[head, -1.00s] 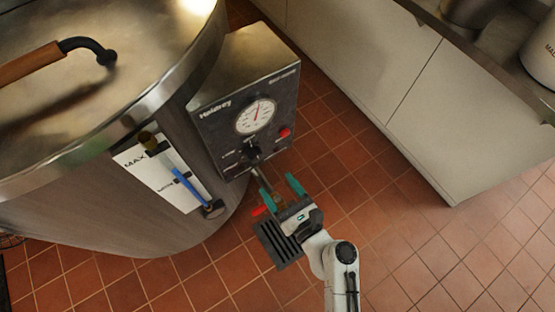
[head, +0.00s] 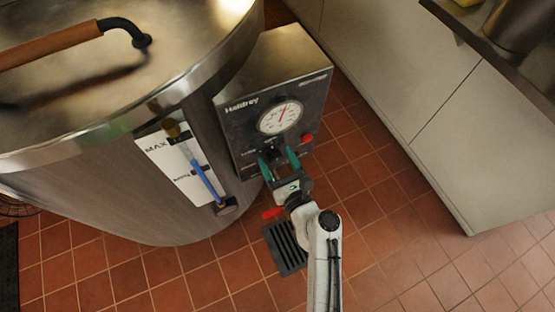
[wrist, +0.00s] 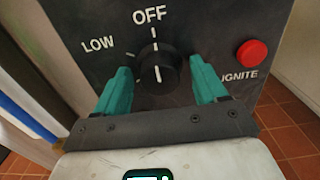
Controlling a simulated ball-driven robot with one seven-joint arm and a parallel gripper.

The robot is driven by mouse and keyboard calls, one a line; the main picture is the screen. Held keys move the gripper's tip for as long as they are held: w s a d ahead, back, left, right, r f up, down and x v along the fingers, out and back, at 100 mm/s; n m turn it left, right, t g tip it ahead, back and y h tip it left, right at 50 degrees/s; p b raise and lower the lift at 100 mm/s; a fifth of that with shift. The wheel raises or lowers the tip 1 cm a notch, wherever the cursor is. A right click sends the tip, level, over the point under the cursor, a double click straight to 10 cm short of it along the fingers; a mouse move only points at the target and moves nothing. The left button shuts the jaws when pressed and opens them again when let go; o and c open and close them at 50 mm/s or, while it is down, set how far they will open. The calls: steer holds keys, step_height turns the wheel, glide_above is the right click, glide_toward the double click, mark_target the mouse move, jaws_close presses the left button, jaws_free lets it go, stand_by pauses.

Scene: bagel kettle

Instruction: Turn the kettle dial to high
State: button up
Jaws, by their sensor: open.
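The kettle (head: 100,190) is a large steel vessel at the left of the head view. Its dark control box (head: 245,125) is mounted on its right side. The black dial (wrist: 157,68) shows in the wrist view with its white pointer line toward OFF; LOW is marked to its left. The HIGH mark is not visible there. My gripper (wrist: 161,90) is open, its teal fingers on either side of the dial. Whether they touch it I cannot tell. In the head view my gripper (head: 280,160) largely covers the dial.
A red IGNITE button (wrist: 252,54) sits right of the dial. A round gauge (head: 280,117) is above it. A sight tube with a blue column (head: 205,182) stands on the kettle's side. A pale cabinet (head: 430,110) is at the right, with tiled floor between.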

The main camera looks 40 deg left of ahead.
steer(key=c, duration=1.1)
steer(key=shift+o, duration=0.2)
steer(key=shift+f, duration=0.1)
steer(key=shift+n+b, duration=0.7)
steer(key=shift+n, duration=0.3)
steer(key=n+b, duration=0.2)
steer(key=n, duration=0.2)
steer(key=shift+f+n, duration=0.1)
steer(key=shift+n, duration=0.2)
steer(key=n+b, duration=0.3)
steer(key=n, duration=0.2)
steer(key=shift+b, duration=0.4)
steer(key=n+b, duration=0.4)
steer(key=n, duration=0.2)
steer(key=shift+n, duration=0.3)
steer(key=n+b, duration=0.4)
steer(key=n, duration=0.1)
steer(key=shift+n, duration=0.3)
